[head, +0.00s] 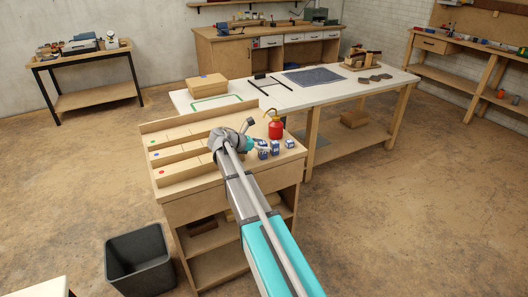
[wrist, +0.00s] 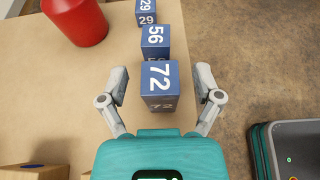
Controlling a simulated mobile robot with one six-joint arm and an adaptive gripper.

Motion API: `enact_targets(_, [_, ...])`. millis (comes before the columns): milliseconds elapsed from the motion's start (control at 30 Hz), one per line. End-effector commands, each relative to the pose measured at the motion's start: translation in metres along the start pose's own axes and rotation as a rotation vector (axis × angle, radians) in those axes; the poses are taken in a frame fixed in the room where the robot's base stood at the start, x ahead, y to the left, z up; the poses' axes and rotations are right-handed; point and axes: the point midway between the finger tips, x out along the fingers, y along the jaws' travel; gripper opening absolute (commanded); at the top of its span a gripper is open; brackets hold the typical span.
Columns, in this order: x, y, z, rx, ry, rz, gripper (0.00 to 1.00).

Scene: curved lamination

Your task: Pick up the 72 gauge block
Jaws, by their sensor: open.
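The 72 gauge block (wrist: 159,80) is a blue block with a white 72 on its top and front faces. In the wrist view it stands on the wooden bench top, between the fingers of my gripper (wrist: 161,88). The fingers are open, one on each side, with a visible gap to the block on both sides. A blue 56 block (wrist: 155,40) stands just behind it, and a blue 29 block (wrist: 146,12) behind that. In the head view my gripper (head: 256,147) is small beside the blue blocks, and I cannot read their numbers there.
A red bottle (head: 275,128) stands close to the blocks at the back; it also shows in the wrist view (wrist: 77,18). The bench edge lies just right of the blocks. A dark bin (head: 139,260) stands on the floor.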

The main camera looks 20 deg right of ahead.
Motion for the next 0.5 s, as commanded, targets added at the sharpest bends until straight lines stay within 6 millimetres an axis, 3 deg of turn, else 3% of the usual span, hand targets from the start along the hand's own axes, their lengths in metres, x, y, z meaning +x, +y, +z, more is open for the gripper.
enact_targets(333, [-0.0005,0.0,-0.0001,0.0,0.0,0.0,0.83])
enact_targets(500, [-0.0005,0.0,-0.0001,0.0,0.0,0.0,0.51])
